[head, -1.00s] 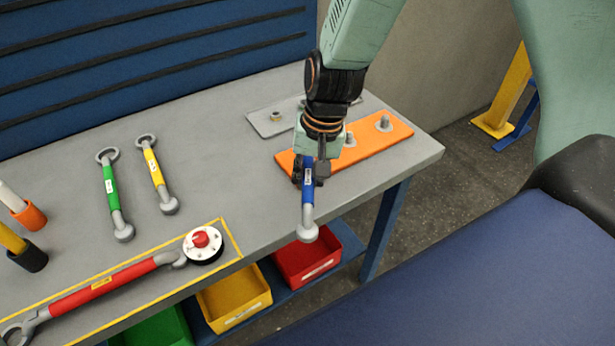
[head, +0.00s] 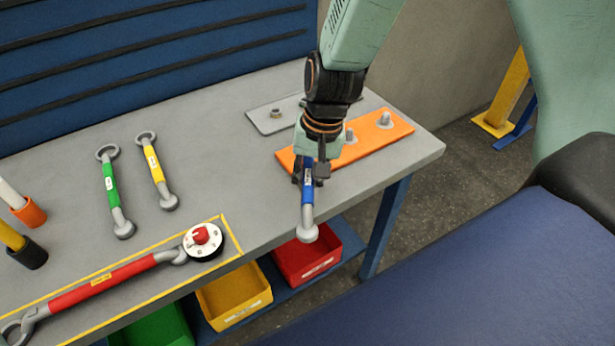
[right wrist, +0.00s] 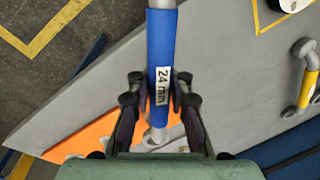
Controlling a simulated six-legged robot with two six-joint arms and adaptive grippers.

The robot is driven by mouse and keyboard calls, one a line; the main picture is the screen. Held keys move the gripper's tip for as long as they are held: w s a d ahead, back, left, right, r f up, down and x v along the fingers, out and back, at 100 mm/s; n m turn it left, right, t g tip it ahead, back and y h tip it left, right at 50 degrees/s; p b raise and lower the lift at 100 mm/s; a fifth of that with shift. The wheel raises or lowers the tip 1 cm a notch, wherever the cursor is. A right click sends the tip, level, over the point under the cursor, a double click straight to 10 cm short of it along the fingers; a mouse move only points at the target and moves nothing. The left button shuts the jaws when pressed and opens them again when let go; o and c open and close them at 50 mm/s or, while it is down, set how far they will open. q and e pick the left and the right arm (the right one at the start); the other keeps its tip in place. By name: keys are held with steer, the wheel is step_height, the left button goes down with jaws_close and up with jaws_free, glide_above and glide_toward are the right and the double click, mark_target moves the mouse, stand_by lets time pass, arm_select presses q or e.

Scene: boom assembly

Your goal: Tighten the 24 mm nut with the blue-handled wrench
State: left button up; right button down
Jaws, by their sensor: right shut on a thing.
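My right gripper (head: 311,172) is shut on the blue-handled wrench (head: 308,192) above the front right of the bench. In the right wrist view the wrench's blue handle (right wrist: 161,50) carries a "24 mm" label and lies between the fingers (right wrist: 160,100). One wrench end points toward the bench's front edge; the other lies over the orange plate (head: 375,139) and is hidden by the gripper in the head view. Bolts with nuts (head: 384,120) stand on the orange plate. Any nut under the gripper is hidden. My left gripper is out of view.
A green wrench (head: 113,190) and a yellow wrench (head: 155,170) lie on the bench. A grey plate (head: 268,120) lies behind the orange plate. Coloured bins (head: 310,262) sit below.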

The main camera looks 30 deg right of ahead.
steer(key=shift+f+b, duration=1.25)
steer(key=shift+f, duration=0.6)
steer(key=shift+w, duration=0.1)
steer(key=shift+w+a+m, duration=0.15)
steer(key=shift+a+m, duration=0.15)
steer(key=shift+a, duration=0.05)
steer(key=shift+w, duration=0.1)
stand_by(0.4)
steer(key=shift+w+a+m, duration=0.15)
steer(key=shift+a+m, duration=0.2)
steer(key=shift+m, duration=0.05)
steer(key=shift+w+a+m, duration=0.25)
steer(key=shift+a+m, duration=0.05)
steer(key=shift+a, duration=0.05)
steer(key=shift+s+d, duration=0.15)
steer(key=shift+d, duration=0.05)
stand_by(0.4)
